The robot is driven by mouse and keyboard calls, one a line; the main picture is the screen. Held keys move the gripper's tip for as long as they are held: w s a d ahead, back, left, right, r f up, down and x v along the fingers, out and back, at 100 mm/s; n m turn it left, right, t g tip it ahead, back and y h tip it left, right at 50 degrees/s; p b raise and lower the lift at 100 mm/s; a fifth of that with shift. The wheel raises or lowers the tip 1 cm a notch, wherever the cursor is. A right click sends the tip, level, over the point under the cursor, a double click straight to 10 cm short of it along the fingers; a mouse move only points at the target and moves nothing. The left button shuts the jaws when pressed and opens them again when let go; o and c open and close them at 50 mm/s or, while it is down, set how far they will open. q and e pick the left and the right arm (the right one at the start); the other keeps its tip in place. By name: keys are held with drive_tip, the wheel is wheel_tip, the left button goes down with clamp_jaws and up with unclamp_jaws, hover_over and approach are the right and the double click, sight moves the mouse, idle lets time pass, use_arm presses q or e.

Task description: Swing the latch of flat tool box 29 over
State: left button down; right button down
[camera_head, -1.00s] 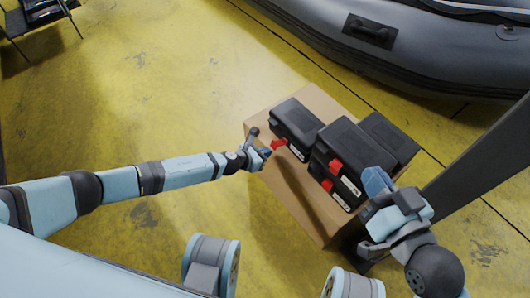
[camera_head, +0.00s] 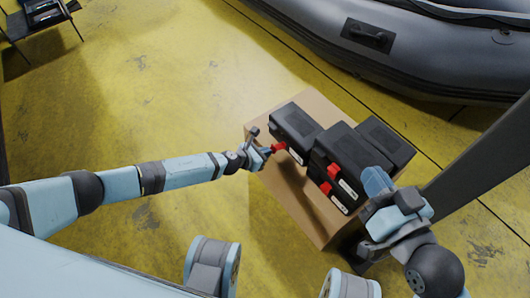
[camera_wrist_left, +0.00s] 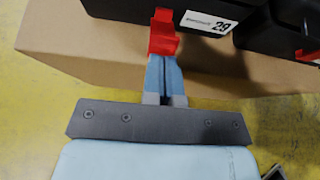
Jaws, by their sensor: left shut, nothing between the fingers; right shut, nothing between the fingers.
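Flat tool box 29 (camera_head: 294,127) is a black box on the left part of a cardboard box top. In the left wrist view its white label reading 29 (camera_wrist_left: 208,22) shows at the top. Its red latch (camera_head: 279,147) hangs on the front; in the left wrist view the latch (camera_wrist_left: 163,34) stands right in front of my fingertips. My left gripper (camera_head: 264,151) is shut and empty, its tips at the lower end of the latch, seeming to touch it. It also shows in the left wrist view (camera_wrist_left: 165,62). My right gripper (camera_head: 376,183) is shut and empty beside the right-hand boxes.
A grey inflatable boat (camera_head: 400,45) lies behind. A dark post (camera_head: 478,160) stands at right.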

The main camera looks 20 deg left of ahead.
use_arm(q)
drive_tip(key=shift+w+d+r+p, duration=0.15)
drive_tip(key=shift+r+p, duration=0.45)
drive_tip(key=shift+r, duration=0.1)
drive_tip(key=shift+r, duration=0.15)
drive_tip(key=shift+w+d+r+p, duration=0.3)
drive_tip(key=shift+r+p, duration=0.1)
drive_tip(key=shift+p, duration=0.2)
drive_tip(key=shift+r, duration=0.1)
drive_tip(key=shift+w+d+r+p, duration=0.15)
drive_tip(key=shift+w+r+p, duration=0.15)
drive_tip(key=shift+w+p, duration=0.05)
drive_tip(key=shift+w+d, duration=0.1)
idle(0.3)
drive_tip(key=shift+w+d+r, duration=0.1)
drive_tip(key=shift+w+d, duration=0.15)
drive_tip(key=shift+w, duration=0.05)
